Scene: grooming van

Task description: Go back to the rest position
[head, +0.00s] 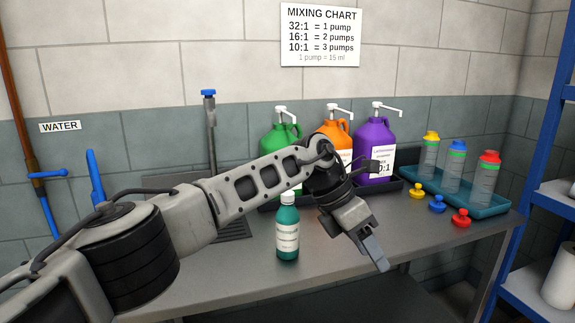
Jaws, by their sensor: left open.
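My left arm comes in from the left and reaches across the counter. My left gripper (376,211) is open and empty above the counter, in front of the jugs. One finger overlaps the purple jug (374,142) in the picture and the other points down toward the counter's front. A teal bottle (287,234) with a white cap stands upright on the counter below my forearm, apart from the fingers. My right gripper is not in view.
Green (281,128), orange (337,122) and purple pump jugs stand in a dark tray. A teal tray (487,208) holds clear bottles with yellow, blue and red tops. Loose yellow (417,191), blue (438,204) and red (460,218) caps lie before it. Blue shelving (540,150) stands right.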

